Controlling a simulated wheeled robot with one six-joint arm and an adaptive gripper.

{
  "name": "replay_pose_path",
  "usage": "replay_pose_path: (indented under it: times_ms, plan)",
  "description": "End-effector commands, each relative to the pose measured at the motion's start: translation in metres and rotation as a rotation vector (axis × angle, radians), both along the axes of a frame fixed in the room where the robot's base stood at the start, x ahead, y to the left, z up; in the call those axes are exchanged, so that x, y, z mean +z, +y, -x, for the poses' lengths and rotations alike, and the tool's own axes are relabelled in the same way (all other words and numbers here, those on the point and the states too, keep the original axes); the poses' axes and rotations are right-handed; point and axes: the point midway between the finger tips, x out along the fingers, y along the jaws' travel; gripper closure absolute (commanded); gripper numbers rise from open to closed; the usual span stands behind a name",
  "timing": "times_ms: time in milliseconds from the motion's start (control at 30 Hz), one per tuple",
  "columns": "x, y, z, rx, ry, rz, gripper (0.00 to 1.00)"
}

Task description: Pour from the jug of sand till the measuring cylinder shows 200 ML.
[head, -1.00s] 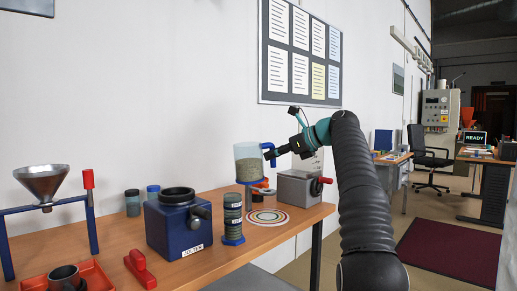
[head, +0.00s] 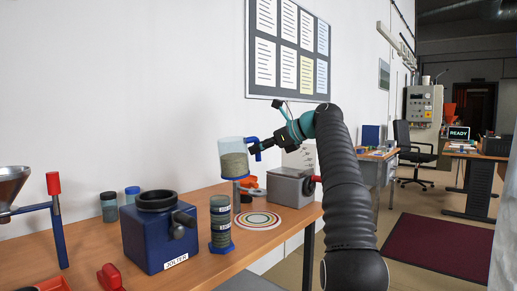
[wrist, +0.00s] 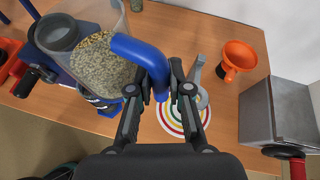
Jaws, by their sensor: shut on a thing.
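The clear jug (head: 234,163) of grey-brown sand is roughly upright in the air, with sand in its lower part. My gripper (head: 256,149) is shut on its blue handle. In the wrist view the jug (wrist: 98,60) is at upper left, its handle (wrist: 140,60) between the fingers of my gripper (wrist: 160,88). The measuring cylinder (head: 220,214), clear with a blue base, stands upright on the table below the jug and slightly left of it. It holds greyish material; its marks are too small to read. In the wrist view it is mostly hidden behind the jug.
A blue jolter box (head: 150,238) stands left of the cylinder, close by. A ringed round mat (head: 257,220) lies to its right, before a grey box (head: 290,188) with a red handle. An orange funnel (wrist: 237,58) is behind the mat. Two jars (head: 109,207) stand at the back left.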

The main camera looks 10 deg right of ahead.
Motion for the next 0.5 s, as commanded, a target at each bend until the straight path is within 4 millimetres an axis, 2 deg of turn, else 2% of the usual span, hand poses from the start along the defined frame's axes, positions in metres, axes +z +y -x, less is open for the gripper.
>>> replay_pose_path:
  times_ms: [400, 500]
  plan:
    - [-0.019, -0.003, 0.000, -0.003, -0.076, 0.098, 1.00]
    - [-0.010, -0.001, 0.001, -0.002, -0.142, 0.189, 1.00]
